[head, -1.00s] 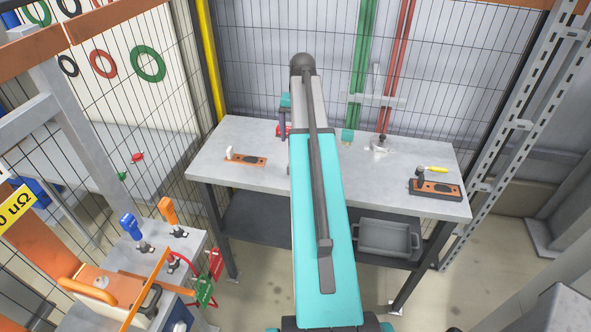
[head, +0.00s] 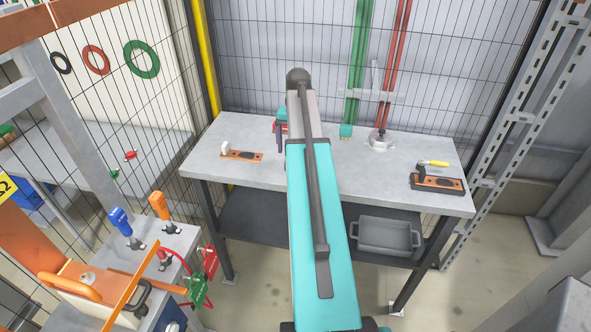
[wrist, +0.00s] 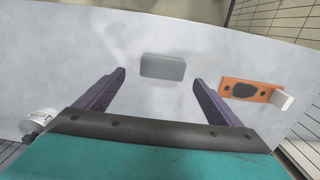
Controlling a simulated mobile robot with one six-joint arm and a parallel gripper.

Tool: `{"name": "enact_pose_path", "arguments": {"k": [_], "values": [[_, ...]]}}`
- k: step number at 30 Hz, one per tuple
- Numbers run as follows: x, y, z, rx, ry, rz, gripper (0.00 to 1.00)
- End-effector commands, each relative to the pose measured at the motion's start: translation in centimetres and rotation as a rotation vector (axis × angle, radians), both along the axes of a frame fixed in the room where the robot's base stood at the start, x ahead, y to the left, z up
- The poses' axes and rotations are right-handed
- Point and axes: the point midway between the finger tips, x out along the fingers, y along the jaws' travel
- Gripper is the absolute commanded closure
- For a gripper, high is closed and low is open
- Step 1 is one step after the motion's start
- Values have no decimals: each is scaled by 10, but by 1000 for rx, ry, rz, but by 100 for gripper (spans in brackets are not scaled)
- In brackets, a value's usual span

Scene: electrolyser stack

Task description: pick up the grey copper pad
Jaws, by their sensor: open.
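The grey copper pad (wrist: 162,66) is a flat rounded rectangle lying on the pale table top in the wrist view. My gripper (wrist: 159,78) is open and empty, with one purple finger on each side of the pad's position in the picture. The pad shows just beyond the fingertips, and I see no contact with it. How high the fingers are above the table I cannot tell. In the head view my arm hides the pad, and only part of my gripper shows left of the arm, including a dark purple finger (head: 279,137).
An orange plate (wrist: 233,87) with a white block lies right of the pad in the wrist view. A round metal piece (wrist: 38,122) is at lower left. In the head view, a black-based fixture (head: 437,183) stands at right on the table (head: 385,190); mesh fencing rises behind.

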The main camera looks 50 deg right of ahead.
Motion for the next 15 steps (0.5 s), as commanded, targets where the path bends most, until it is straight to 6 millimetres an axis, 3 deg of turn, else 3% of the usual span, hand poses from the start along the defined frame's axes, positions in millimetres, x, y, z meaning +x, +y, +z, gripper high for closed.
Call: {"name": "enact_pose_path", "arguments": {"k": [4, 15], "values": [[0, 0, -10, 0, 0, 0, 12], [1, 1, -10, 0, 0, 1, 12]]}}
